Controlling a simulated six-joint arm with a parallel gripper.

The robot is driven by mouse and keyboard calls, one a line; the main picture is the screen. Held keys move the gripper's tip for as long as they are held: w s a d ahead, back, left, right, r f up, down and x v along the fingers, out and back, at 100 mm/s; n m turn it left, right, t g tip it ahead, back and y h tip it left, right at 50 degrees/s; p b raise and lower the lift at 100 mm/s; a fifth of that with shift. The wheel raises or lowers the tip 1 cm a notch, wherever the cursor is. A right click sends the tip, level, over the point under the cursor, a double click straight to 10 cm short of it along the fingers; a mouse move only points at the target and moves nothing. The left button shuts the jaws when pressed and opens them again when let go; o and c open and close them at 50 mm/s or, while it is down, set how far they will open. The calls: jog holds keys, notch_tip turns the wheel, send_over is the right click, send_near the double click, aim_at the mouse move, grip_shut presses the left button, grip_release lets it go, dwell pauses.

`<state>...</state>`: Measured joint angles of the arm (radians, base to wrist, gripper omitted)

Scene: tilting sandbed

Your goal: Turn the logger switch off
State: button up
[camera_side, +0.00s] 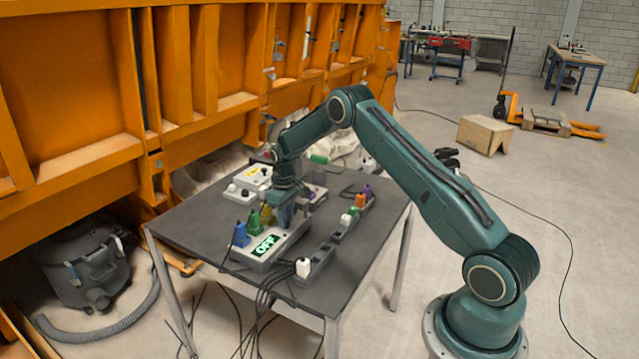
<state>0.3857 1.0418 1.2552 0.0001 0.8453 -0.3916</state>
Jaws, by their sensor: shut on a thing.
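A pale grey box (250,255) sits on the dark table, and its lit green display (265,246) reads OFF. A blue plug (241,234), a green plug (254,221) and a yellow plug (267,214) stand along its back left side. My gripper (286,217) points down at the box's far right end. It is shut on a small part there, which its fingers mostly hide. I cannot tell from this view whether that part is the logger switch or a plug.
A dark socket strip (321,258) runs along the table's right side, with white, green, orange and purple plugs. A white box (252,177) stands at the back. Cables hang off the front edge. The orange steel wall (75,120) rises behind the table (195,207).

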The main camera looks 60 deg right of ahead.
dwell(0.4)
jog(key=o, duration=1)
jog(key=shift+r, duration=0.1)
notch_tip(320, 180, up, 14)
dwell(0.4)
